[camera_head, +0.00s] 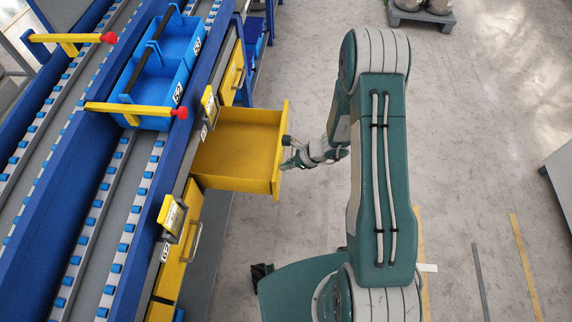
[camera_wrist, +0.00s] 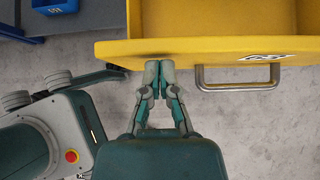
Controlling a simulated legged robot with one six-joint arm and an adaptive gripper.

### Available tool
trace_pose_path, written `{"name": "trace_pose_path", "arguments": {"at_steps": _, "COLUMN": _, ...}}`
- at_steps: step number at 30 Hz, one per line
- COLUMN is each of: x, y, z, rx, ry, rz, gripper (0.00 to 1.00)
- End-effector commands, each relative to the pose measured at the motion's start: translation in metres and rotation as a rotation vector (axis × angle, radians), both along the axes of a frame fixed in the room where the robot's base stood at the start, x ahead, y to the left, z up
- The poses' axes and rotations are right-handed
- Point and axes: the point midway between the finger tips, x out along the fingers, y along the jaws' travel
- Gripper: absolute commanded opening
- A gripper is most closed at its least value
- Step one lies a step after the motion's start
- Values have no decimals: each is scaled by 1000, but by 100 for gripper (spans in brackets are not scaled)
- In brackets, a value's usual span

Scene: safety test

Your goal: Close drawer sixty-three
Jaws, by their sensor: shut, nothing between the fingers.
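An open yellow drawer (camera_head: 236,147) sticks out from the blue conveyor rack in the head view and looks empty. Its front panel with a metal handle (camera_wrist: 238,80) shows in the wrist view, with a black marking above the handle that I cannot read clearly. My gripper (camera_head: 288,158) is at the outer face of the drawer front. In the wrist view my gripper (camera_wrist: 158,64) is shut with nothing between the fingers. Its fingertips are at the front panel's lower edge, to the left of the handle. I cannot tell whether they touch the panel.
Blue bins (camera_head: 165,65) sit on the roller conveyor (camera_head: 95,185) at left. Other yellow drawers (camera_head: 180,245) appear closed beside the open one. A yellow bar with a red tip (camera_head: 140,109) crosses the conveyor. The concrete floor (camera_head: 490,150) at right is mostly clear.

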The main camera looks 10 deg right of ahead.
Motion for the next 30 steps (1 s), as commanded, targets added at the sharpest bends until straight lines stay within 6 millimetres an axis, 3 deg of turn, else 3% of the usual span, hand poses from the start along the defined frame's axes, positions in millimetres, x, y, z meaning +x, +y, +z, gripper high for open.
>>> {"name": "trace_pose_path", "arguments": {"at_steps": 5, "x": 2, "y": 9, "z": 0, "rx": 0, "ry": -1, "rz": 4, "gripper": 0}}
{"name": "trace_pose_path", "arguments": {"at_steps": 11, "x": 13, "y": 45, "z": 0, "rx": 1, "ry": -2, "rz": 8, "gripper": 0}}
{"name": "trace_pose_path", "arguments": {"at_steps": 24, "x": 56, "y": 176, "z": 0, "rx": 1, "ry": -3, "rz": 7, "gripper": 0}}
{"name": "trace_pose_path", "arguments": {"at_steps": 30, "x": 71, "y": 221, "z": 0, "rx": 2, "ry": -2, "rz": 4, "gripper": 0}}
